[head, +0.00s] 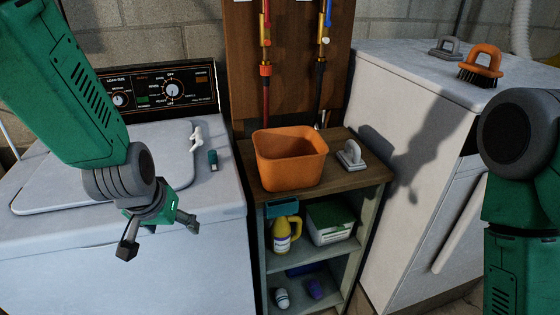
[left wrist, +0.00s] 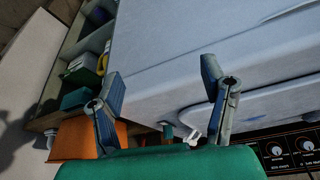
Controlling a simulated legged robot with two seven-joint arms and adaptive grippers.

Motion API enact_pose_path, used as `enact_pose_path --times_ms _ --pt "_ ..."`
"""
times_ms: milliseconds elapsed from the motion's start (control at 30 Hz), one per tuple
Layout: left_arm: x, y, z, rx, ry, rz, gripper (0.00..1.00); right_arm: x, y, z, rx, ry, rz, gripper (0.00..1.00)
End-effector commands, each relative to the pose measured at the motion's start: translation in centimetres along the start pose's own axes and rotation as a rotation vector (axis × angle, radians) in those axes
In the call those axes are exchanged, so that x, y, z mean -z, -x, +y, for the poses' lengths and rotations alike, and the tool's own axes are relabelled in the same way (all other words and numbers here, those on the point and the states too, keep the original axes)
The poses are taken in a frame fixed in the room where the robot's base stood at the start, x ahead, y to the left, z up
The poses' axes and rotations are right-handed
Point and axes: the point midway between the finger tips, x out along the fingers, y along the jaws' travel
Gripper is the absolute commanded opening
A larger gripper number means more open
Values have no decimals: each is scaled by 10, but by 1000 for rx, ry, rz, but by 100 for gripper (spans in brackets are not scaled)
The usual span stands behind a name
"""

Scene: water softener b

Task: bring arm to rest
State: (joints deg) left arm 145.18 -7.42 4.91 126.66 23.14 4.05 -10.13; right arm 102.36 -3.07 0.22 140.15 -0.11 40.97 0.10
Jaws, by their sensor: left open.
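My left gripper (head: 158,234) is open and empty, in front of and above the front part of the white washing machine (head: 80,270). In the left wrist view the two fingers of the left gripper (left wrist: 160,78) stand wide apart with nothing between them, and the washer's surface (left wrist: 180,40) lies beyond. My right arm (head: 520,190) shows at the right edge of the head view. Its gripper is out of frame.
A yellow jug (head: 287,235) sits inside. An orange brush (head: 481,62) lies on the right white machine (head: 400,75). A small green item (head: 213,160) lies on the washer.

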Motion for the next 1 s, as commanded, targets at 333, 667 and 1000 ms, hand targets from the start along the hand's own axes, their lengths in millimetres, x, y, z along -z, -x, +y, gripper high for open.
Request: enact_pose_path --times_ms 333,667,1000 --pt "-129 -92 -36 48 -64 -149 66 1 -14 0 -2 -2 -2 40" --pt "-302 -136 -59 -4 -123 -312 66 0 -26 0 -1 -1 -2 40" --pt "-324 -134 -56 -16 -128 -331 66 0 -26 0 -1 -2 -2 40"
